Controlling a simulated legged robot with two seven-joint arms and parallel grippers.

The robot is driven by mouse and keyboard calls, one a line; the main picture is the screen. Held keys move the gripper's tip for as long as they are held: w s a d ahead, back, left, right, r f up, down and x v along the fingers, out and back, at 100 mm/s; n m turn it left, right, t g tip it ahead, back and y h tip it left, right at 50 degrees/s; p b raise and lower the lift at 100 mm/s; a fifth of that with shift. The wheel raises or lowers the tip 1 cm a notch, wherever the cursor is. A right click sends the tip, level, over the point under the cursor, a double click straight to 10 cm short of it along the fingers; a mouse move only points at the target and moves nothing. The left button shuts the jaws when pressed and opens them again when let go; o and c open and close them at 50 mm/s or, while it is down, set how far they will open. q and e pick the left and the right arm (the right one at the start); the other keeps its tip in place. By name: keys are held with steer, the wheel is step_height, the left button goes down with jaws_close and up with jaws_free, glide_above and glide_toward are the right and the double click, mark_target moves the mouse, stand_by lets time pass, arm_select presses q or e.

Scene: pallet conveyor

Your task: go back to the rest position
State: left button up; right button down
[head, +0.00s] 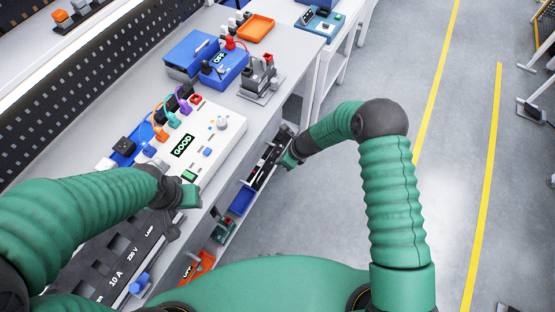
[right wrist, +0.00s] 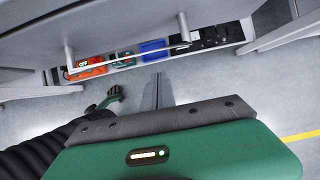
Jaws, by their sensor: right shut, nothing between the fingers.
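My left arm comes in from the left, and its gripper (head: 172,222) hangs at the front edge of the workbench (head: 215,199), beside the white test box with the GOOD display (head: 215,150). Its fingers are too small and dark to tell open from shut. My right arm bends over at the right, and its gripper (head: 284,148) is by the bench's front edge, partly hidden by the arm. In the right wrist view the right gripper's fingers (right wrist: 158,92) are together and empty, over the grey floor and short of the lower shelf.
On the bench stand a blue case (head: 190,52), a blue OFF box (head: 224,68), a grey fixture (head: 260,78) and an orange tray (head: 255,28). The lower shelf holds an orange item (right wrist: 86,68), a blue bin (right wrist: 153,49) and black items (right wrist: 215,36).

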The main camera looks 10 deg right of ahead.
steer(key=s+d+r+n+h, duration=0.2)
steer(key=s+d+r+n, duration=0.5)
steer(key=s+r+n, duration=0.3)
steer(key=s+d+r+n+h, duration=0.2)
steer(key=s+d+r+n, duration=0.5)
steer(key=s+r+n, duration=0.4)
steer(key=s+n, duration=0.2)
steer(key=n, duration=0.1)
steer(key=shift+r+n, duration=0.3)
steer(key=shift+n, duration=0.1)
steer(key=shift+s+d, duration=0.1)
